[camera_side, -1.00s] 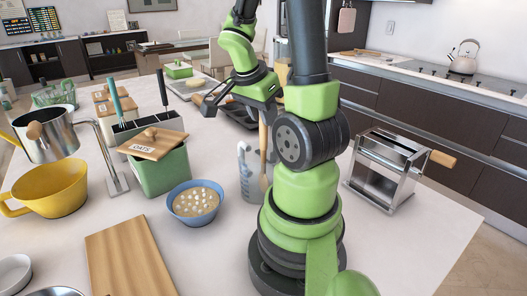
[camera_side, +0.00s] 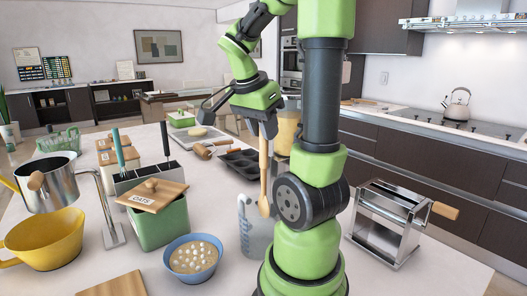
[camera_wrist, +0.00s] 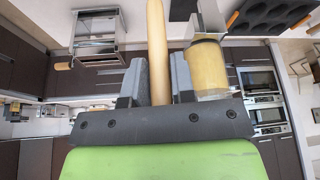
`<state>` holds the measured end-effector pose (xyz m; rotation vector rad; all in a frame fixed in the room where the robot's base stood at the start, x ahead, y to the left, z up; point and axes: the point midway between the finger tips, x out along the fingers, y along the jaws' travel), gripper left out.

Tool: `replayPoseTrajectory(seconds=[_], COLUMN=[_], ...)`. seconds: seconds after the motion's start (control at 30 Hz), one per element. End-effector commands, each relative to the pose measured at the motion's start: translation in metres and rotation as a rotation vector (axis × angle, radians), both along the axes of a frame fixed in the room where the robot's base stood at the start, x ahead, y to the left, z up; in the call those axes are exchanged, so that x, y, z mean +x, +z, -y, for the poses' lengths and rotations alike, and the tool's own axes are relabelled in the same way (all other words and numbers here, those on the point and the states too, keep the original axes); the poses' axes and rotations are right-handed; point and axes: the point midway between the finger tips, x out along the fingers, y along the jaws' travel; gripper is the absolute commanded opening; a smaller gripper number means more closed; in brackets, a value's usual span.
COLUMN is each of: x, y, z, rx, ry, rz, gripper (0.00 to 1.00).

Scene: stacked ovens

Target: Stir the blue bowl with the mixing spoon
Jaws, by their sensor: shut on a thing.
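The blue bowl (camera_side: 170,262) stands upright on the counter, left of my arm in the side view. It holds a tan mix with white pieces on top. The wooden mixing spoon (camera_side: 263,165) hangs upright from my gripper (camera_side: 265,128), head down. Its head is at about the rim height of a grey measuring jug (camera_side: 250,238), and part of the jug is hidden by my arm. My gripper is to the right of the bowl and well above it. In the wrist view, the fingers (camera_wrist: 159,80) are shut on the spoon's handle (camera_wrist: 156,45).
A green oats canister (camera_side: 160,225) with a tilted wooden lid stands behind the bowl. A yellow bowl (camera_side: 45,240) and steel pot (camera_side: 55,180) are at left. A muffin tin (camera_side: 243,163) lies behind the spoon. A steel pasta machine (camera_side: 385,225) stands at right.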

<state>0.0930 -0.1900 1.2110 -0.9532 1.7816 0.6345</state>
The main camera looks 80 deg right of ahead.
Motion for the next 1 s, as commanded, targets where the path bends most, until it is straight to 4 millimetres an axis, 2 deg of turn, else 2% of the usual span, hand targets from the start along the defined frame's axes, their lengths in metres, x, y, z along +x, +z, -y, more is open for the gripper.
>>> replayPoseTrajectory(seconds=[0.03, 0.3, 0.5, 0.67, 0.83, 1.0], x=[0.001, 0.001, 0.0, 0.014, 0.059, 0.103], y=[0.012, 0.062, 0.085, 0.088, 0.073, 0.053], z=[0.001, 0.001, 0.0, -0.004, -0.022, -0.055], rx=[-0.005, -0.004, -0.001, 0.007, 0.023, 0.023], ry=[-0.001, 0.0, 0.0, 0.008, 0.019, 0.015], rz=[0.006, 0.005, 0.0, 0.003, 0.007, 0.004], gripper=[0.0, 0.0, 0.0, 0.0, 0.0, 0.0])
